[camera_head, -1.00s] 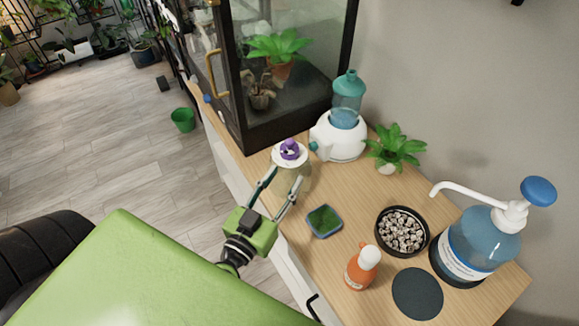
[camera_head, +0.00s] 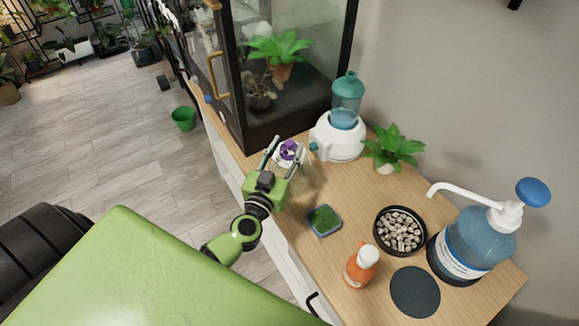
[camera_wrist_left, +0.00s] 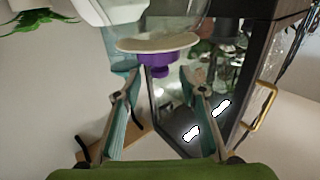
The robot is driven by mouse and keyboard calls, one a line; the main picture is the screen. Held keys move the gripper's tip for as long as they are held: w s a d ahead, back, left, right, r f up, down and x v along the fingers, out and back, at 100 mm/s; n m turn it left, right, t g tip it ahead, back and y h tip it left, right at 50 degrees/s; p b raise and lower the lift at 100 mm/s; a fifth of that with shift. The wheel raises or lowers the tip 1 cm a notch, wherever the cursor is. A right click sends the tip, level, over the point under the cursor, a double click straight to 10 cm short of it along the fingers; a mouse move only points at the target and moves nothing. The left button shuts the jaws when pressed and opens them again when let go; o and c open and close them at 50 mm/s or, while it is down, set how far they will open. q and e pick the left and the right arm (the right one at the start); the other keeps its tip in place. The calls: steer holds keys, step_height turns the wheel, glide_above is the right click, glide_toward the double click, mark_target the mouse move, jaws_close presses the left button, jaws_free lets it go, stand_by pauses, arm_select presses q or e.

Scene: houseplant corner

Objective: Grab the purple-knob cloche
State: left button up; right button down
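The cloche has a purple knob (camera_head: 289,148) on a white disc-like top, with a clear body below that is partly hidden by my gripper. It stands near the cabinet-top edge, in front of the glass case. My left gripper (camera_head: 288,153) is open, its two fingers reaching up on either side of the knob in the head view. In the left wrist view, the purple knob (camera_wrist_left: 158,60) and the cloche's white top (camera_wrist_left: 158,42) appear just beyond the gap between the open fingertips (camera_wrist_left: 166,80). Nothing is held. My right gripper is not in view.
The glass case (camera_head: 290,90) stands behind. A white-based water dispenser (camera_head: 338,140) is close on the right. A small green-filled tray (camera_head: 324,220), a pebble bowl (camera_head: 400,230), an orange bottle (camera_head: 361,267), a potted plant (camera_head: 394,150) and a large pump bottle (camera_head: 475,245) stand further right.

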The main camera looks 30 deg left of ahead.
arm_select(q)
steer(key=w, duration=0.2)
steer(key=shift+w+a+f, duration=0.15)
steer(key=shift+w+a, duration=0.05)
steer(key=shift+w, duration=0.2)
steer(key=shift+s, duration=0.1)
jaws_close()
steer(key=shift+r, duration=0.2)
steer(key=shift+r, duration=0.15)
